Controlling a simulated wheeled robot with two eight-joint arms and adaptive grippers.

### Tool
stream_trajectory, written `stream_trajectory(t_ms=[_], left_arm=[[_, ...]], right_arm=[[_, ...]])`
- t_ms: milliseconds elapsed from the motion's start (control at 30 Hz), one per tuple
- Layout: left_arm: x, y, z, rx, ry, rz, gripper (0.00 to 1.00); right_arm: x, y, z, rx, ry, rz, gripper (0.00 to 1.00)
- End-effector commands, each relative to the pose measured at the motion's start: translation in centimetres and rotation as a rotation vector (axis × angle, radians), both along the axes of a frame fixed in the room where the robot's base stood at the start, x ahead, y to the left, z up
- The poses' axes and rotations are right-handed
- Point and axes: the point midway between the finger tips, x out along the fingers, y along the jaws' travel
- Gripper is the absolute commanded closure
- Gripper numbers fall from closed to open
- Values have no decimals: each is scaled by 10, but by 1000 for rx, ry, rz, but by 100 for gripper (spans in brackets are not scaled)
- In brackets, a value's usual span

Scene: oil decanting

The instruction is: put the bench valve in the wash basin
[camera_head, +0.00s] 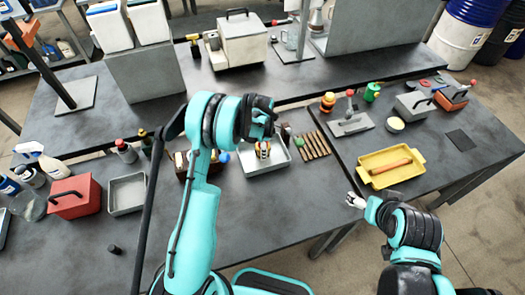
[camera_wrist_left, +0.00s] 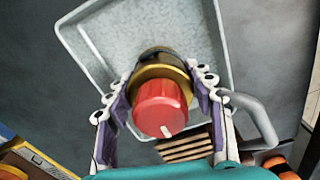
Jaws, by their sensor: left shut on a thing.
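The bench valve (camera_wrist_left: 161,104) has a red knob, a brass-coloured collar and a dark base. My left gripper (camera_wrist_left: 163,110) is shut around it, with one finger on each side. A pale grey rectangular tray, which looks like the wash basin (camera_wrist_left: 85,40), lies beneath the valve. In the head view, my left gripper (camera_head: 263,150) is over this basin (camera_head: 270,167) and partly hides the valve. I cannot tell whether the valve touches the basin floor. My right gripper (camera_head: 356,201) is away from the basin, near the table's front edge, with its jaw opening unclear.
Several brown sticks (camera_head: 314,145) lie right of the basin. A yellow tray (camera_head: 391,168) stands farther right. A red box (camera_head: 75,197) and a smaller grey tray (camera_head: 127,194) stand at the left. The dark tabletop in front of the basin is clear.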

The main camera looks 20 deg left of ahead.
Motion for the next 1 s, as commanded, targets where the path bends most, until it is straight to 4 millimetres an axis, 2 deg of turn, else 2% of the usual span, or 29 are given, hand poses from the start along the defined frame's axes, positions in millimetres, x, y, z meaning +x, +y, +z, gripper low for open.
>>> stream_trajectory(t_ms=[100, 467, 500, 567, 867, 1000], left_arm=[[0, 0, -14, 0, 0, 0, 94], [0, 0, -18, 0, 0, 0, 94], [0, 0, -18, 0, 0, 0, 41], [0, 0, -17, 0, 0, 0, 26], [0, 0, -17, 0, 0, 1, 26], [0, 0, -9, 0, 0, 0, 26]], right_arm=[[0, 0, -2, 0, 0, 0, 23], [0, 0, -6, 0, 0, 0, 23], [0, 0, -6, 0, 0, 0, 23], [0, 0, -5, 0, 0, 0, 23], [0, 0, -5, 0, 0, 0, 23], [0, 0, 0, 0, 0, 0, 23]])
